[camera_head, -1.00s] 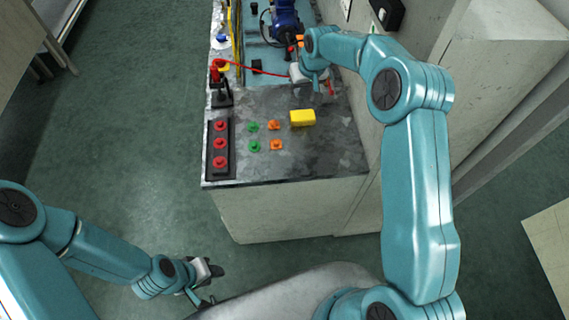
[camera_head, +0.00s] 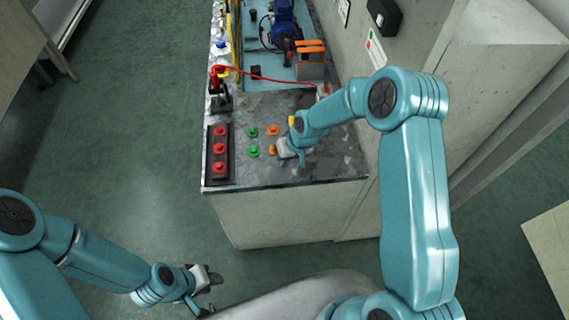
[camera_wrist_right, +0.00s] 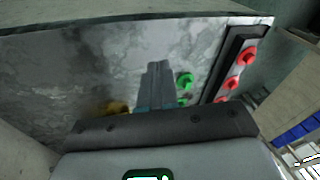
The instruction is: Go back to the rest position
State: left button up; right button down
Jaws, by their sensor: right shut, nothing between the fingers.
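My right gripper (camera_head: 284,150) hangs over the front part of the bench top, beside the orange pieces (camera_head: 272,130). In the right wrist view its two fingers (camera_wrist_right: 157,85) are together with nothing between them. My left gripper (camera_head: 207,283) is low at the bottom left, away from the bench, over the floor. Its fingers are too small and dark to tell whether they are apart.
The bench (camera_head: 250,182) holds a rack of red knobs (camera_head: 220,148), green pieces (camera_head: 253,132) and a yellow block (camera_head: 291,120), mostly hidden by my right arm. A blue pump (camera_head: 284,25) and orange-handled box (camera_head: 309,62) stand farther back. A wall is at right.

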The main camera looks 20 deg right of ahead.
jog(key=shift+s+a+f, duration=0.2)
jog(key=shift+s+f, duration=0.2)
jog(key=shift+f, duration=0.2)
jog(key=shift+g, duration=0.4)
jog(key=s+f+b, duration=0.1)
jog(key=f, duration=0.1)
jog(key=s+f+b, duration=0.1)
jog(key=f+b, duration=0.1)
jog(key=shift+s+a, duration=0.1)
jog(key=shift+a, duration=0.1)
jog(key=s+a+f+b, duration=0.2)
jog(key=s+f, duration=0.1)
jog(key=s, duration=0.7)
jog(key=s+a+f+m+g+y+b, duration=0.1)
jog(key=s+a+f+b, duration=0.1)
jog(key=s, duration=0.9)
jog(key=shift+s+a+f, duration=0.3)
jog(key=shift+a+f, duration=0.55)
jog(key=shift+f, duration=0.45)
